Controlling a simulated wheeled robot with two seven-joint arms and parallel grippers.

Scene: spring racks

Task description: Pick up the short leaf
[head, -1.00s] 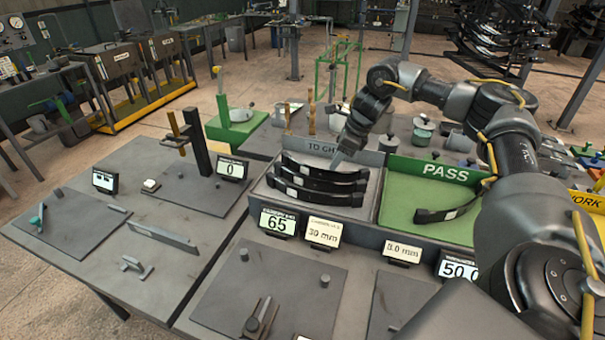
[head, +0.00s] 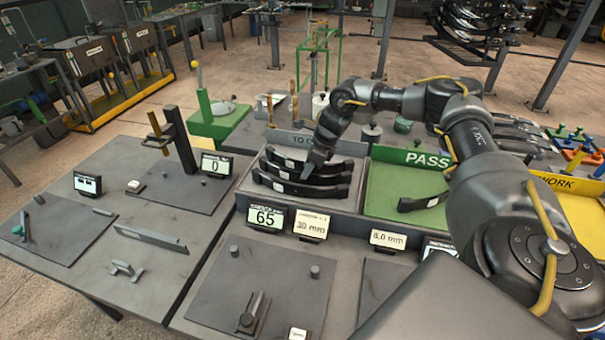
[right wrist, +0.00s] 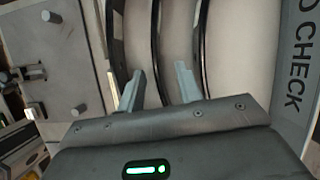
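Three dark curved leaves lie side by side in the grey TO CHECK tray (head: 222,198): a front leaf (head: 283,187), a middle leaf (head: 285,175) and a back leaf (head: 283,157). They look alike in length, so I cannot tell which is the short leaf. My right gripper (head: 313,168) points down over them. In the right wrist view its fingers (right wrist: 160,88) are apart, with the middle leaf (right wrist: 155,45) in line with the gap. I cannot tell whether they touch it. My left gripper is not in view.
The green PASS tray (head: 390,180) to the right holds another curved leaf (head: 423,203). A yellow-edged tray (head: 570,205) stands beyond it. Display 65 (head: 267,217) and small cards stand before the TO CHECK tray. A post stand (head: 179,140) is to the left.

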